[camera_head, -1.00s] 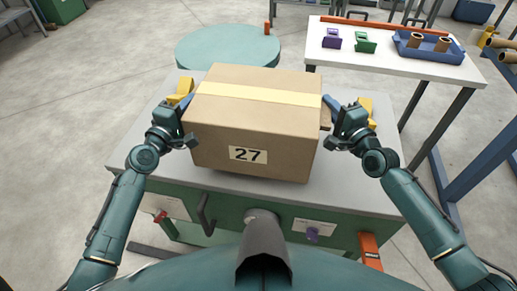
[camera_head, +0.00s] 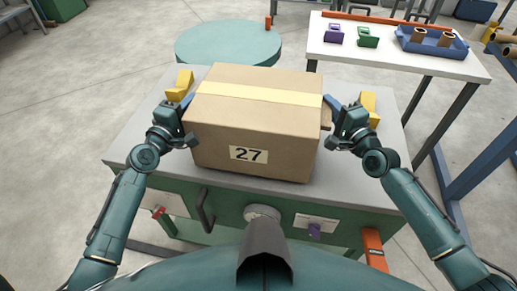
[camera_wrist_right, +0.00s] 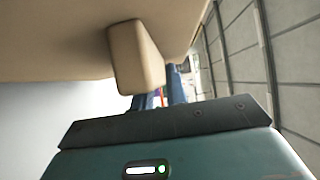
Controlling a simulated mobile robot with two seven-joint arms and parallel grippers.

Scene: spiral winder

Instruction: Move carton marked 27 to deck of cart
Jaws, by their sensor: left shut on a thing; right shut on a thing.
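The brown carton (camera_head: 253,125), with a pale tape strip and a label reading 27, is level between my two grippers above the grey bench top (camera_head: 140,142). I cannot tell if its base touches the top. My left gripper (camera_head: 187,102) is shut on the carton's left side, and my right gripper (camera_head: 332,104) is shut on its right side, at a protruding handle. In the right wrist view the carton's underside or wall (camera_wrist_right: 60,35) fills the top, and the tan handle (camera_wrist_right: 137,62) is by the blue fingers (camera_wrist_right: 160,98). I cannot identify a cart deck.
Yellow blocks (camera_head: 180,86) and (camera_head: 369,108) stand on the bench beside the grippers. A round teal platform (camera_head: 228,42) lies behind the bench. A white table (camera_head: 395,62) at the back right bears a blue tray (camera_head: 430,44) and small parts.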

